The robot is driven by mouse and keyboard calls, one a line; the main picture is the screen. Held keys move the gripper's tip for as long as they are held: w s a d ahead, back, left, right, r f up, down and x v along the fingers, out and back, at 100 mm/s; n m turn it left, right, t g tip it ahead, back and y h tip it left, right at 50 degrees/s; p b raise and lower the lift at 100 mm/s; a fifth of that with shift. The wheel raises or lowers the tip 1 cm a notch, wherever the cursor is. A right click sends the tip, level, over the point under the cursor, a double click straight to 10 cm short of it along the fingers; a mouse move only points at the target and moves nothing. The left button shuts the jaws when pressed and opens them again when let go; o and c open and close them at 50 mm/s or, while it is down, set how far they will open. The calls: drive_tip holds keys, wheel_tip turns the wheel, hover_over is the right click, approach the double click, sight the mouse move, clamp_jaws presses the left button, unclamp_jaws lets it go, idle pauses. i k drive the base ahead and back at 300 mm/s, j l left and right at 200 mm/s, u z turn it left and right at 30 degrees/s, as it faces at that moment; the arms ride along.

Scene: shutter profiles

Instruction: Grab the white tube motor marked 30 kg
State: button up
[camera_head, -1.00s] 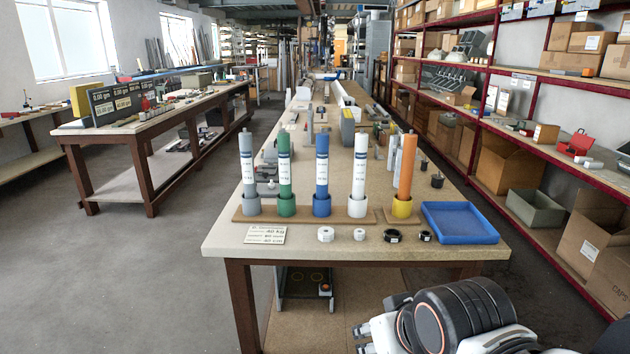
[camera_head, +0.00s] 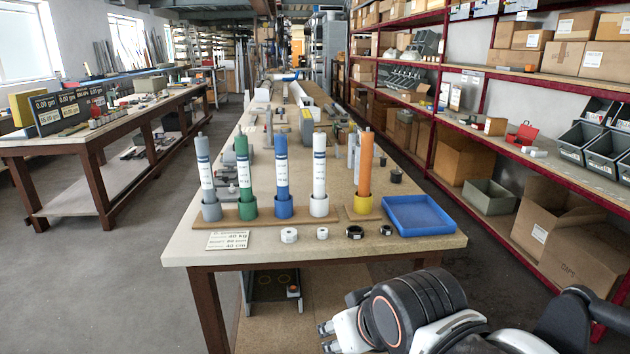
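The white tube motor (camera_head: 319,172) stands upright in a white cup (camera_head: 319,206) on a wooden strip near the table's front edge. It has a blue-and-white label whose weight marking is too small to read. To its left stand a blue tube (camera_head: 282,178), a green tube (camera_head: 243,178) and a grey tube (camera_head: 205,178) in matching cups. To its right an orange tube (camera_head: 365,168) stands in a yellow cup. My gripper (camera_head: 328,337) seems to be the white and dark tips at the bottom, well in front of the table and apart from the tubes. Its opening cannot be made out.
A blue tray (camera_head: 449,229) lies at the table's (camera_head: 290,254) right front corner. Small white and black rings and a printed sign (camera_head: 227,241) lie along the front edge. Red shelving (camera_head: 520,157) with boxes stands at right, a second workbench (camera_head: 70,142) at left.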

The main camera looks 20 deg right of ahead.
sight(320, 138)
drive_tip(key=i+l+z, duration=0.45)
drive_tip(key=i+l, duration=0.45)
drive_tip(key=i, duration=0.1)
